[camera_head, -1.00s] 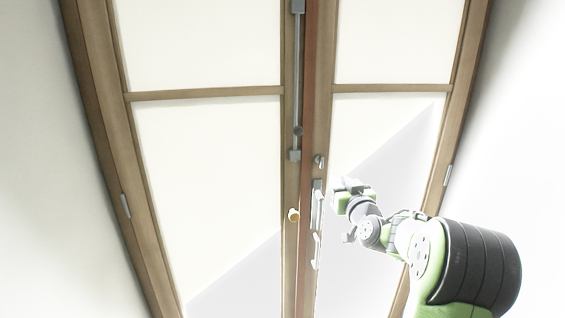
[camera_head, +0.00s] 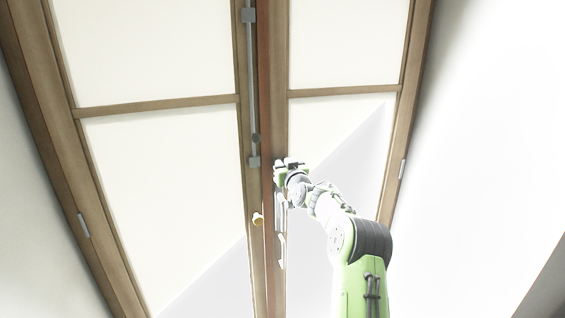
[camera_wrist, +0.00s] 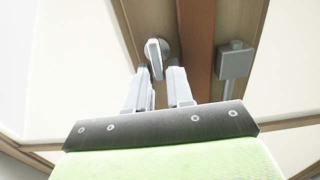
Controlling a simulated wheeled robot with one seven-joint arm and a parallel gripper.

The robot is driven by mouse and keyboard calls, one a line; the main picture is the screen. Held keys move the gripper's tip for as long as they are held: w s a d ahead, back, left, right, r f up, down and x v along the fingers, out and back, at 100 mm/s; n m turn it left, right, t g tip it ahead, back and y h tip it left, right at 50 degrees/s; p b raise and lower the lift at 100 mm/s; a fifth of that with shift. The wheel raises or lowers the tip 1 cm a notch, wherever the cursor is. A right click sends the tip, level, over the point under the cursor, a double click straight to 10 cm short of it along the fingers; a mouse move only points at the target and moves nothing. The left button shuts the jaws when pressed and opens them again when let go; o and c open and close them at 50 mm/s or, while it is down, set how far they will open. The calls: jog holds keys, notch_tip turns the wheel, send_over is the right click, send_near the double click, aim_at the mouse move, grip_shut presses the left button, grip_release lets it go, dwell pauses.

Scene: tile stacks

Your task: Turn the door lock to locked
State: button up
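The door lock (camera_wrist: 155,58) is a small grey thumb-turn on a round plate on the door's wooden stile. In the wrist view its lever stands near upright, slightly tilted, just beyond my fingertips. My gripper (camera_wrist: 161,72) is open, and the lever's near end shows in the gap between the two fingers; I cannot tell whether they touch it. In the head view my gripper (camera_head: 288,166) is at the right door's (camera_head: 275,120) inner stile and hides the lock.
A long vertical bolt bar (camera_head: 250,90) runs along the left door's edge; its end block (camera_wrist: 235,60) shows in the wrist view. A round knob (camera_head: 258,219) is on the left stile. A door handle (camera_head: 281,248) is below my gripper.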

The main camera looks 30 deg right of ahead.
jog(key=shift+c, duration=0.3)
grip_shut()
jog(key=shift+f+m, duration=0.1)
jog(key=shift+m, duration=0.2)
jog(key=m+b, duration=0.1)
jog(key=m, duration=0.2)
jog(key=shift+s+d+f+m+b, duration=0.1)
jog(key=shift+d+f+m+b, duration=0.05)
jog(key=shift+d+m+b, duration=0.2)
jog(key=m, duration=0.4)
jog(key=f+m, duration=0.1)
jog(key=m, duration=0.4)
jog(key=d+m+b, duration=0.1)
jog(key=m, duration=0.3)
jog(key=shift+s+f+m, duration=0.15)
jog(key=shift+f+m, duration=0.1)
